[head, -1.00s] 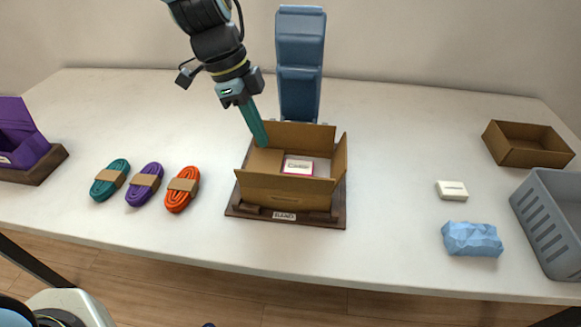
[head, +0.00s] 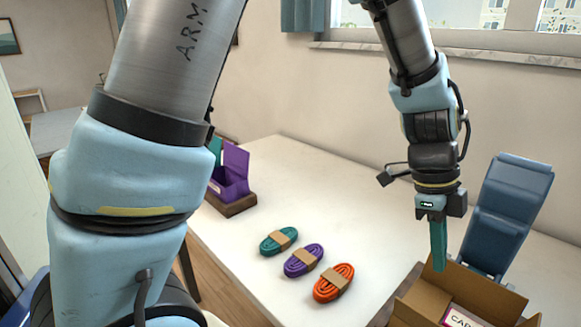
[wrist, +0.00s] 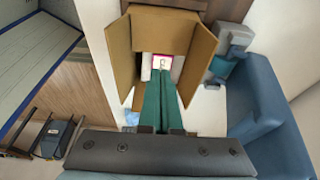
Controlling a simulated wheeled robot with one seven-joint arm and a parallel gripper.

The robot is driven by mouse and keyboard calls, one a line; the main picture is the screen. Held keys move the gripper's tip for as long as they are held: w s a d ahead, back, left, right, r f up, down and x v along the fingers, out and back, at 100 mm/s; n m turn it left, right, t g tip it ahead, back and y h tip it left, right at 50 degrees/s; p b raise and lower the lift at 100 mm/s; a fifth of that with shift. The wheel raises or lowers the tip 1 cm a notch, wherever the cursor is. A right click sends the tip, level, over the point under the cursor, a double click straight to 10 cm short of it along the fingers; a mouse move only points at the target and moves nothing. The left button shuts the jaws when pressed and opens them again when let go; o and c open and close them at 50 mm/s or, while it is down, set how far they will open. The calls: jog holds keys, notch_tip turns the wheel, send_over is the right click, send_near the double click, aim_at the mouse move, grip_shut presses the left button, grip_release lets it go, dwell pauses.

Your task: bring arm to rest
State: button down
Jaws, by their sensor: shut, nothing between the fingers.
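My gripper (head: 438,266) hangs pointing down at the right of the head view, its long teal fingers closed together with nothing seen between them. A white pack with a pink edge (head: 462,319) lies in the box. In the wrist view the fingers (wrist: 163,78) point toward the same box (wrist: 124,62), with the pack (wrist: 161,62) beyond the tips. I cannot tell whether the fingers touch the box.
Teal (head: 278,241), purple (head: 303,261) and orange (head: 333,283) cord bundles lie in a row left of the box. A purple open box (head: 233,168) stands on a dark base at the table's far left. A blue padded chair-like piece (head: 507,212) is behind the cardboard box.

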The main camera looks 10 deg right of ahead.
jog(key=w+a+n+t, duration=0.3)
jog(key=w+a+n, duration=1)
jog(key=w+a, duration=0.4)
jog(key=w+a+n+t+y, duration=0.1)
jog(key=a+n, duration=1.4)
jog(key=a, duration=0.6)
jog(key=shift+w+a+r+y, duration=0.2)
jog(key=shift+w+a+y, duration=0.1)
jog(key=shift+a, duration=0.1)
jog(key=shift+d, duration=0.1)
